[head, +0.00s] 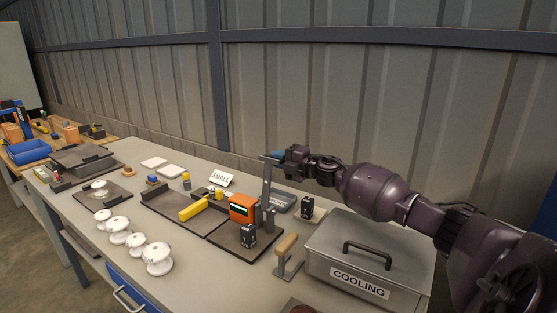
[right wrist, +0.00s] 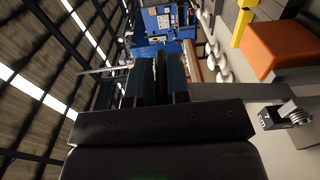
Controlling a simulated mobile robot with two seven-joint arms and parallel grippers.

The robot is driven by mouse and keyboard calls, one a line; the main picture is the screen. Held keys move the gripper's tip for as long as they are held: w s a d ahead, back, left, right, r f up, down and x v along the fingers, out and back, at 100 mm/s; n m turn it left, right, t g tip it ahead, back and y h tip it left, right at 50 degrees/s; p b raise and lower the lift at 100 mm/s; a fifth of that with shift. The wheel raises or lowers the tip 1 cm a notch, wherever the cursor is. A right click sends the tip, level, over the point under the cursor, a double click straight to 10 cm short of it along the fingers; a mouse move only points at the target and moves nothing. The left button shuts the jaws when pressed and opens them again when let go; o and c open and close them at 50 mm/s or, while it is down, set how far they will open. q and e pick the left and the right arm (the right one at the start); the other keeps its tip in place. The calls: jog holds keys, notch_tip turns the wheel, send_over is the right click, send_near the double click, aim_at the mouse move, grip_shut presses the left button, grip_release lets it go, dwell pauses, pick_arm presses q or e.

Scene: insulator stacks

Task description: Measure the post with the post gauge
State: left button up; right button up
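The orange gauge body (head: 242,208) has a small lit green display and stands on a dark base plate (head: 246,240). A grey upright (head: 266,185) rises beside it with a short arm at its top. I take this as the post gauge. My right gripper (head: 277,155) is level with the top of the upright, its blue fingertips pointing left. In the right wrist view the dark fingers (right wrist: 161,80) are close together, with a grey bar (right wrist: 235,90) running up to them. I cannot pick out the post. My left gripper is out of view.
A grey lidded box (head: 370,250) marked COOLING stands at the right, below my right arm. A wooden-handled tool (head: 287,256) is before it. White insulators (head: 157,260) line the front left. A yellow block (head: 193,209) and a SMALL sign (head: 222,179) are left of the gauge.

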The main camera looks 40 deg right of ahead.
jog(key=shift+f, duration=0.15)
grip_shut()
